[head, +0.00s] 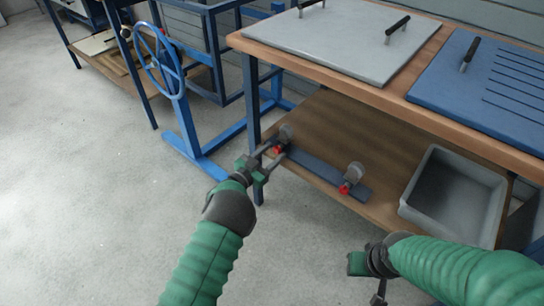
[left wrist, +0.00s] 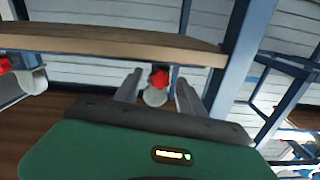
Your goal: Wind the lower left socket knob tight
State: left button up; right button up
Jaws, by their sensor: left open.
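The left socket (head: 286,131) stands on the lower shelf near its left end, with a red knob (head: 277,149) on its front. My left gripper (head: 269,157) is open, with its fingers reaching to either side of this knob. In the left wrist view the red knob (left wrist: 159,79) shows between the two open fingers (left wrist: 160,92); I cannot tell whether they touch it. A second socket (head: 354,171) with a red knob (head: 345,187) stands further right on the same dark strip. My right gripper (head: 368,275) is low in the head view, away from the shelf; its fingers are mostly hidden.
The sockets sit on a dark strip (head: 318,171) on the wooden lower shelf (head: 335,130). A grey bin (head: 455,195) stands at the shelf's right. The bench top (head: 345,77) overhangs above. A blue handwheel stand (head: 178,100) is at left. The floor is clear.

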pick_arm(q)
grip_shut()
dwell(0.3)
jog(key=shift+a+n+p, duration=0.1)
jog(key=shift+n+p, duration=3.3)
jog(key=shift+p, duration=0.15)
grip_release()
